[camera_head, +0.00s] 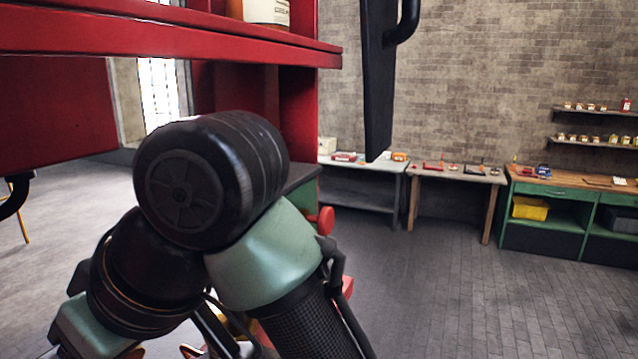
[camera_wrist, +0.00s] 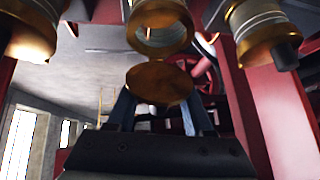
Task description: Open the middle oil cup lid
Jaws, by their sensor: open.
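In the wrist view, the middle oil cup (camera_wrist: 160,26) is a brass cup at top centre, and its ring-shaped mouth shows uncovered. A round brass lid (camera_wrist: 160,80) stands swung away from that mouth, just below it in the picture, with its flat face towards the camera. My gripper (camera_wrist: 158,97) is open at the lower centre, its two dark blue fingers apart. The lid lies in line with the gap between the fingertips; I cannot tell whether they touch it.
Two more brass cups flank the middle one in the wrist view, left (camera_wrist: 28,30) and right (camera_wrist: 262,35). A red wheel (camera_wrist: 208,65) and red frame lie behind. In the head view, red beams (camera_head: 170,35) hang close to my arm; benches (camera_head: 455,175) stand at the far wall.

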